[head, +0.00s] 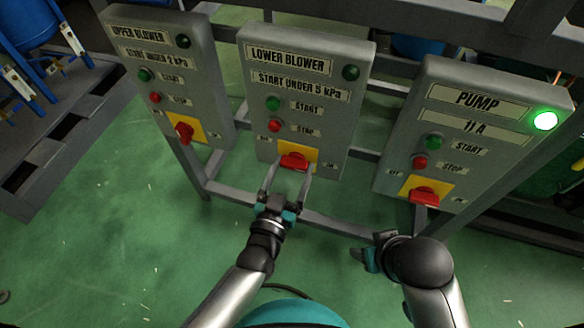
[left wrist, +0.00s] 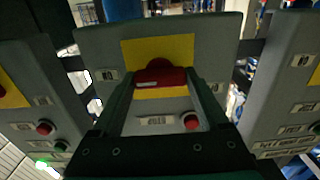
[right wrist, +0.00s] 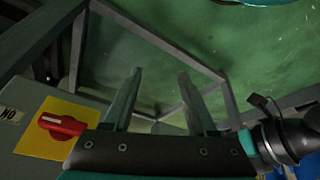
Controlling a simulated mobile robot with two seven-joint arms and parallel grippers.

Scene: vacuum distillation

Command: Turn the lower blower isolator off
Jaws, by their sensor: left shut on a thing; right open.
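The lower blower panel (head: 308,50) is a grey box in the middle of the head view. Its isolator is a red handle (head: 296,161) on a yellow plate (head: 284,148) at the bottom, lying roughly crosswise. My left gripper (head: 289,172) is shut on this handle, one finger at each end. In the left wrist view the red handle (left wrist: 160,73) sits between the two fingers. The lamp (head: 351,73) on this panel is dark. My right gripper (right wrist: 160,73) is open and empty, below the pump panel; its fingers are mostly hidden in the head view.
The upper blower panel (head: 150,45) stands left, with its own red isolator (head: 184,131). The pump panel (head: 480,85) stands right, its green lamp (head: 545,121) lit and its red isolator (head: 424,196) near my right arm. A grey frame carries the panels. Green floor (head: 120,250) is open in front.

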